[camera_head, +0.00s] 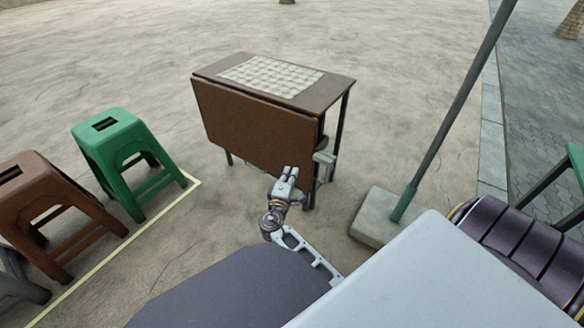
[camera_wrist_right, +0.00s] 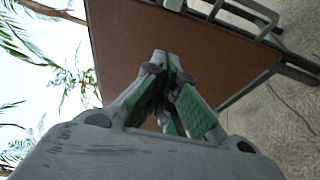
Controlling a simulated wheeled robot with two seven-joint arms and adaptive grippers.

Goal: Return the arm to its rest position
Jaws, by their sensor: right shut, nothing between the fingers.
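My right gripper (camera_head: 290,171) is in front of the brown folding table's hanging side panel (camera_head: 250,125), near its lower right part. In the wrist view the gripper's fingertips (camera_wrist_right: 166,62) are together with nothing between them, and the brown panel (camera_wrist_right: 125,40) fills the space beyond. The gap between fingertips and panel cannot be judged. My right arm is bent and reaches up from the bottom middle of the head view. My left gripper is not in view.
A checkered board pattern (camera_head: 272,75) lies on the tabletop. A green stool (camera_head: 112,135) and a brown stool (camera_head: 45,190) stand at left. A pole (camera_head: 455,110) rises from a square base (camera_head: 378,218) at right. Sandy ground between stools and table is clear.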

